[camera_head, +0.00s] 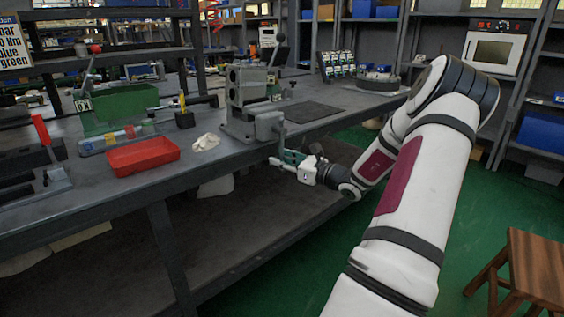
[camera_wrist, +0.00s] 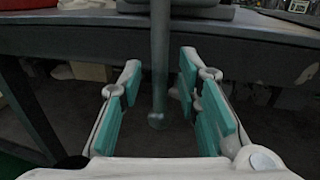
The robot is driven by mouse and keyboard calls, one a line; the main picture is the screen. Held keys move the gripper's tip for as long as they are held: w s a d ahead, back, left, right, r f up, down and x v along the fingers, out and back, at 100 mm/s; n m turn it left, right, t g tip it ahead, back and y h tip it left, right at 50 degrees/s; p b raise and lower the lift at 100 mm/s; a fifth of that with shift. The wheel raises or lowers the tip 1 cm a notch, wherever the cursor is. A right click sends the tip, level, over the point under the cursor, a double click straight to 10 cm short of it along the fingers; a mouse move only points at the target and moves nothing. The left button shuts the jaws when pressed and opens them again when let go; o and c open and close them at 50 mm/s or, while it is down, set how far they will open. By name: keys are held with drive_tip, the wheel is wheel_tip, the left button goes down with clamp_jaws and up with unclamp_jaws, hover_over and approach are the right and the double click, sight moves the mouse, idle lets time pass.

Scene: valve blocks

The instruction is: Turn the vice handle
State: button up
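The grey vice (camera_head: 251,122) is mounted at the front edge of the workbench. Its handle (camera_wrist: 159,60) is a thin grey bar that hangs nearly upright in front of the bench edge, with a round knob (camera_wrist: 157,120) at its lower end. My gripper (camera_wrist: 159,70) is open, with teal pads on both fingers. In the wrist view the handle stands between the two fingers, with a gap on each side. In the head view my gripper (camera_head: 287,157) is just below the vice's front, at the handle; its fingers partly hide the handle there.
A red tray (camera_head: 143,155), a white crumpled cloth (camera_head: 206,142) and a green bin (camera_head: 122,105) are on the workbench (camera_head: 190,183) left of the vice. A dark mat (camera_head: 300,111) lies to its right. A wooden stool (camera_head: 535,268) stands at the lower right on green floor.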

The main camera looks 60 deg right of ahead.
clamp_jaws()
drive_tip(key=shift+d, duration=0.1)
